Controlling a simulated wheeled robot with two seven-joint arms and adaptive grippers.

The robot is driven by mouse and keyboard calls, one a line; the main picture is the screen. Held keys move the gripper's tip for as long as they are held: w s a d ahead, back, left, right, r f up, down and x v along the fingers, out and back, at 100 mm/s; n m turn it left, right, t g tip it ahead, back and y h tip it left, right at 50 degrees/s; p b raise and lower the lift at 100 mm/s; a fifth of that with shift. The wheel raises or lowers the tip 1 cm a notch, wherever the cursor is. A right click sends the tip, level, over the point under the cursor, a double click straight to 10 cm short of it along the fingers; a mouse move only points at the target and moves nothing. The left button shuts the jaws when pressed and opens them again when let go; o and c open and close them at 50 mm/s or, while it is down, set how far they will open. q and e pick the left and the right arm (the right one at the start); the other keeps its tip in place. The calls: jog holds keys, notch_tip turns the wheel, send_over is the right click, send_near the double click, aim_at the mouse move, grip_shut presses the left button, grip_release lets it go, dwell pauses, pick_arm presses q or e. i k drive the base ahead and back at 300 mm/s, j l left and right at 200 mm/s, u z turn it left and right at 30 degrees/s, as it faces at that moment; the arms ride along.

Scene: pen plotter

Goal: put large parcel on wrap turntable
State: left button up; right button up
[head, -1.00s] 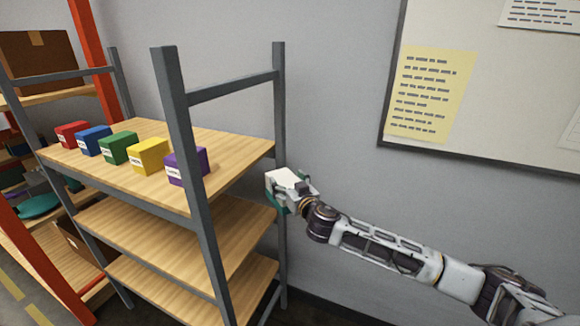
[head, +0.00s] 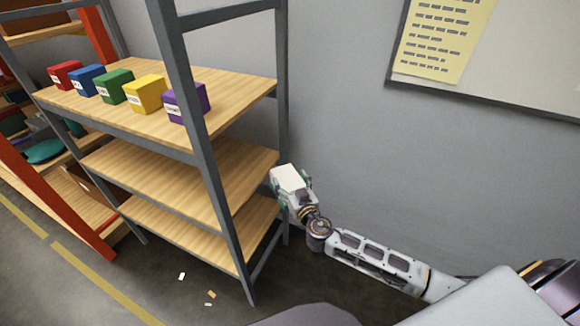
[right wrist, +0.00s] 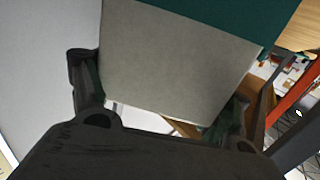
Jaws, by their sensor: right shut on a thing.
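My right gripper (head: 295,193) is shut on a white and teal box (head: 289,177), held beside the right end of the grey-framed shelf. In the right wrist view the box (right wrist: 175,60) fills the space between the fingers (right wrist: 160,100), with a pale grey face and a dark teal side. I cannot tell for sure whether it is the large parcel. No wrap turntable can be made out for certain; a teal round thing (head: 45,151) lies low in the orange rack on the left. My left gripper is not in view.
The shelf's top board (head: 230,90) carries red (head: 65,75), blue (head: 87,80), green (head: 114,86), yellow (head: 144,93) and purple (head: 186,103) boxes. Its lower boards (head: 170,172) look bare. Small scraps (head: 211,294) lie on the floor. A wall (head: 340,130) stands behind.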

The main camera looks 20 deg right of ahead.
aim_at(46, 147)
jog(key=z, duration=0.45)
jog(key=j+z, duration=0.15)
jog(key=z, duration=0.8)
jog(key=k+j+z, duration=0.1)
jog(key=z, duration=1.35)
jog(key=k+z, duration=0.15)
jog(key=z, duration=0.2)
jog(key=k+j+z, duration=0.1)
jog(key=z, duration=0.25)
jog(key=k+j+z, duration=0.1)
jog(key=k+z, duration=0.45)
jog(key=k+j+z, duration=0.2)
jog(key=k, duration=0.45)
jog(key=l, duration=0.1)
